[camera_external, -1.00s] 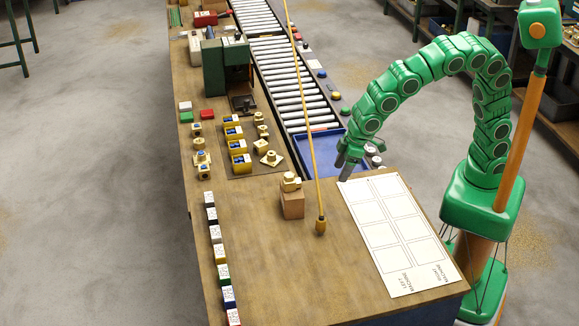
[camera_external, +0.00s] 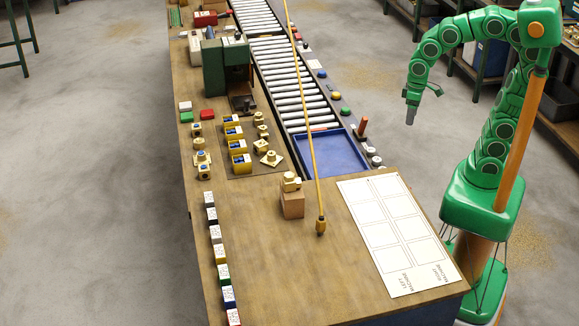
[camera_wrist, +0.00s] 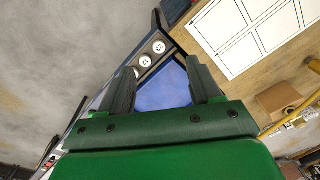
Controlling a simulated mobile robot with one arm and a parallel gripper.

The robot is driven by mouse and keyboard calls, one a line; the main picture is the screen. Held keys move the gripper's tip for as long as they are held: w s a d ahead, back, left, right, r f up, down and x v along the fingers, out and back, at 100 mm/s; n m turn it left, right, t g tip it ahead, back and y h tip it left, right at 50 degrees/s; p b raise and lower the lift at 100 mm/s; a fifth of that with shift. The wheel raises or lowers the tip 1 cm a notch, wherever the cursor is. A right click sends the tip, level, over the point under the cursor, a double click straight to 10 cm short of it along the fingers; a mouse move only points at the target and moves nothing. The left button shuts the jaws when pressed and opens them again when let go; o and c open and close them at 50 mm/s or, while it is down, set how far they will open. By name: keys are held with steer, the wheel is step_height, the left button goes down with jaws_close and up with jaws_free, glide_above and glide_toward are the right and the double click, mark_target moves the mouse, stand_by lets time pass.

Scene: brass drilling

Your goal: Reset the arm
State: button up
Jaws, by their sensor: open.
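My green arm curls up and over at the right of the external view. My gripper (camera_external: 411,116) hangs down beyond the right edge of the workbench, above the grey floor, apart from everything. In the wrist view my gripper (camera_wrist: 163,80) shows two dark fingers spread apart with nothing between them. Past the fingers the blue tray (camera_wrist: 165,92) is seen at a distance. No held object shows.
The blue tray (camera_external: 332,153) ends the roller conveyor (camera_external: 290,85). Floor around my gripper is clear.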

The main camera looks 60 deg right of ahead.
steer(key=s+d+f+m+g, duration=0.1)
steer(key=s+d+m, duration=0.1)
steer(key=s+d, duration=0.8)
steer(key=s, duration=0.3)
steer(key=shift+g+h, duration=0.3)
steer(key=shift+g, duration=0.1)
